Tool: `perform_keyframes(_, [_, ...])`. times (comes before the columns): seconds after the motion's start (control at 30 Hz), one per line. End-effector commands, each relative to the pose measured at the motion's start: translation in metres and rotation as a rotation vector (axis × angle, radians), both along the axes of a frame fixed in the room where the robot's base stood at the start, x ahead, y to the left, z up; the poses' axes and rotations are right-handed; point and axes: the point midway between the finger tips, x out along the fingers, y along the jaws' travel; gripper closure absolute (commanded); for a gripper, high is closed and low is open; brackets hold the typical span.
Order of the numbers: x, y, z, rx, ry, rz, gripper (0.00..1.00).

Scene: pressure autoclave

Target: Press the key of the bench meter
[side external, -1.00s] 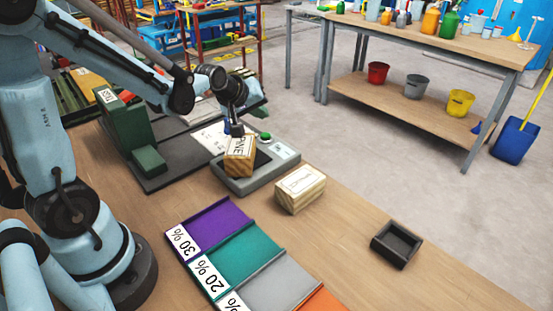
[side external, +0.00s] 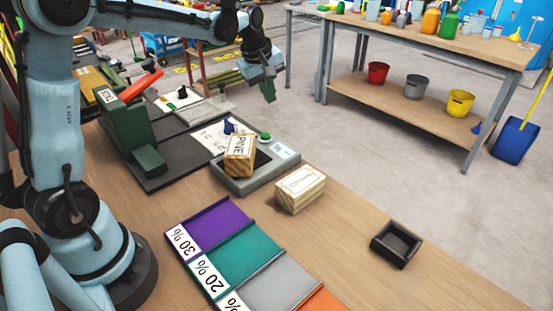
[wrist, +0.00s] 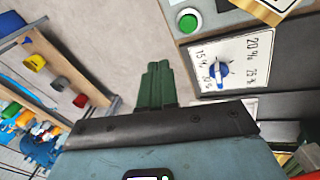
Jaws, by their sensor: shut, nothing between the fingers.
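The bench meter (side external: 252,180) is a grey box on the wooden bench. Its round green key (side external: 265,136) is at its far edge, and a small display (side external: 283,152) is beside it. A wood block labelled PINE (side external: 238,158) rests on the meter's dark plate. My gripper (side external: 269,92) is shut and empty, raised above and beyond the meter, apart from the key. In the wrist view, the green fingers (wrist: 157,85) are together, and the green key (wrist: 189,21) shows above and right of them. The block's edge (wrist: 268,8) shows at the top right.
A blue-knobbed dial card (wrist: 222,69) with percent marks lies beside the meter. A second wood block (side external: 300,190) stands right of it. Coloured percent trays (side external: 240,250) and a small black box (side external: 396,244) are nearer. A green vice-like fixture (side external: 130,130) stands left.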

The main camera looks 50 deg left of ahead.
Motion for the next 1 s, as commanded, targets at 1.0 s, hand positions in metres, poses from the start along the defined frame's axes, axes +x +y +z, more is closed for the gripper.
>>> perform_keyframes(1.0, [-0.016, -0.004, 0.043, -0.089, 0.300, 0.232, 1.00])
